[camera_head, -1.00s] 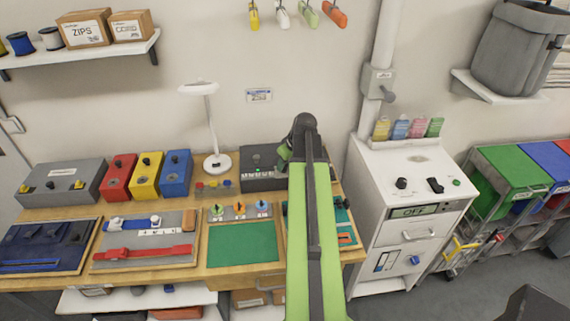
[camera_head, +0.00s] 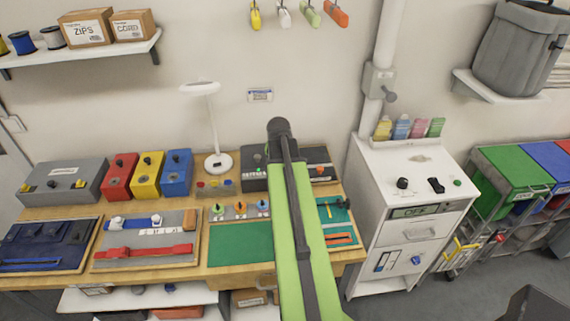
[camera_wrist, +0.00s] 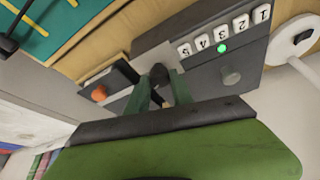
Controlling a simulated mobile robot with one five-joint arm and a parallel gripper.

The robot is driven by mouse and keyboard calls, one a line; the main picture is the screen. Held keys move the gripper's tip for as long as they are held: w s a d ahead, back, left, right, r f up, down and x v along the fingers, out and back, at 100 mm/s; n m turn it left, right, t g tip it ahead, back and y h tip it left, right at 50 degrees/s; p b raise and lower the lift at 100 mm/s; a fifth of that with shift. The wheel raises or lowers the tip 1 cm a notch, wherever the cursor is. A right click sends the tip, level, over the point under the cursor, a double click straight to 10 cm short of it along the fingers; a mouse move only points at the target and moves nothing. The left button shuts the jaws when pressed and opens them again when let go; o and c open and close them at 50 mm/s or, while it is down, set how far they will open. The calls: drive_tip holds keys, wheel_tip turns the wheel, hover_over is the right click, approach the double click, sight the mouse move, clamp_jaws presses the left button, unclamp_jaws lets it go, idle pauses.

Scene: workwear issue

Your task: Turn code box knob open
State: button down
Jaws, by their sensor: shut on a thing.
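The code box (camera_wrist: 208,78) is a dark grey box with a row of white numbered keys (camera_wrist: 222,33), a lit green light (camera_wrist: 222,48) and a grey round knob (camera_wrist: 231,76). In the head view the code box (camera_head: 253,181) stands at the back of the bench, partly behind my arm. In the wrist view my gripper (camera_wrist: 161,88) is shut on a dark knob (camera_wrist: 158,73) at the box's side. The fingers hide most of this knob. The head view does not show my fingertips.
A dark unit with an orange knob (camera_wrist: 98,92) sits close beside my gripper. A white lamp (camera_head: 218,162) stands left of the code box. A green mat (camera_head: 240,243) lies in front. A white cabinet (camera_head: 410,215) stands right of the bench.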

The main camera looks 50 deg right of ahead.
drive_tip(key=m+g, duration=0.1)
drive_tip(key=m, duration=0.1)
drive_tip(key=m+g, duration=0.1)
drive_tip(key=m, duration=0.2)
drive_tip(key=shift+w+h, duration=0.15)
drive_tip(key=shift+h, duration=0.15)
idle(0.4)
drive_tip(key=c, duration=1.1)
unclamp_jaws()
drive_tip(key=p+v, duration=1.6)
drive_tip(key=v, duration=0.1)
drive_tip(key=shift+w+a+r, duration=0.1)
drive_tip(key=shift+a+r, duration=0.05)
